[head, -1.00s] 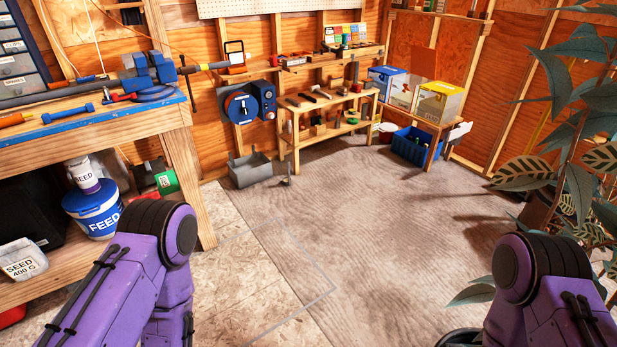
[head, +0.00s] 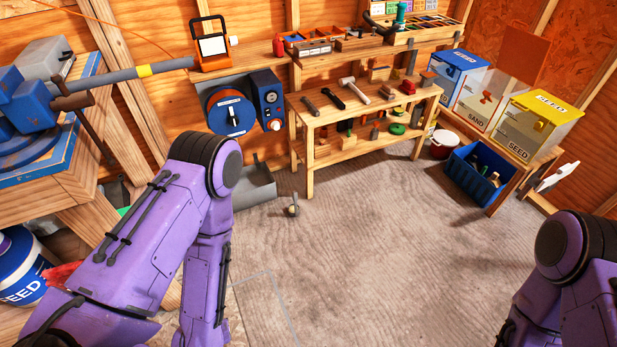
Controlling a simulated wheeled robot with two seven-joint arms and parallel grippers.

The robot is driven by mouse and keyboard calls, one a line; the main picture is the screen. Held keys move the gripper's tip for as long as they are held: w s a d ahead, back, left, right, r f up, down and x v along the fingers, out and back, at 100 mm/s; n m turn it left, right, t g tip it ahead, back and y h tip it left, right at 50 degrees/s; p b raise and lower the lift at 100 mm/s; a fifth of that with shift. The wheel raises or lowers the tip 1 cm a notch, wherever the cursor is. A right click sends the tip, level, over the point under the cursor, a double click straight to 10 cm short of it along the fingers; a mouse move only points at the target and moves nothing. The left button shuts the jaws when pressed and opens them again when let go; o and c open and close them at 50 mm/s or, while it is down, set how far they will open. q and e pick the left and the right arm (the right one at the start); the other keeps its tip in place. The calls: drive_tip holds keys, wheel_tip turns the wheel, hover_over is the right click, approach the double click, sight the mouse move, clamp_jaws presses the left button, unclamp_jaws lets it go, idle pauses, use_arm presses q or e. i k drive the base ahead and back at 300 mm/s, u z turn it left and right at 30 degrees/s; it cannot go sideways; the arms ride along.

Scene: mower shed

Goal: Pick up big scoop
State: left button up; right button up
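I cannot make out the big scoop for certain. A white flat piece (head: 556,177) sticks out at the right side of the low bin stand; its kind is unclear. A small orange shape (head: 487,97) shows on the front of the sand bin (head: 488,103); I cannot tell whether it is a scoop or a label. Only the purple upper parts of my two arms show, at the lower left and lower right. Both grippers are out of view.
A wooden workbench (head: 312,165) with hammers stands at the back. A blue bin (head: 460,75) and a yellow seed bin (head: 533,118) flank the sand bin; a blue crate (head: 475,178) sits below. A small caster-like object (head: 293,208) is on the floor. The middle floor is clear.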

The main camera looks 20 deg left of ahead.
sight(293, 210)
drive_tip(key=i, duration=1.15)
drive_tip(key=u, duration=1.85)
drive_tip(key=i, duration=0.5)
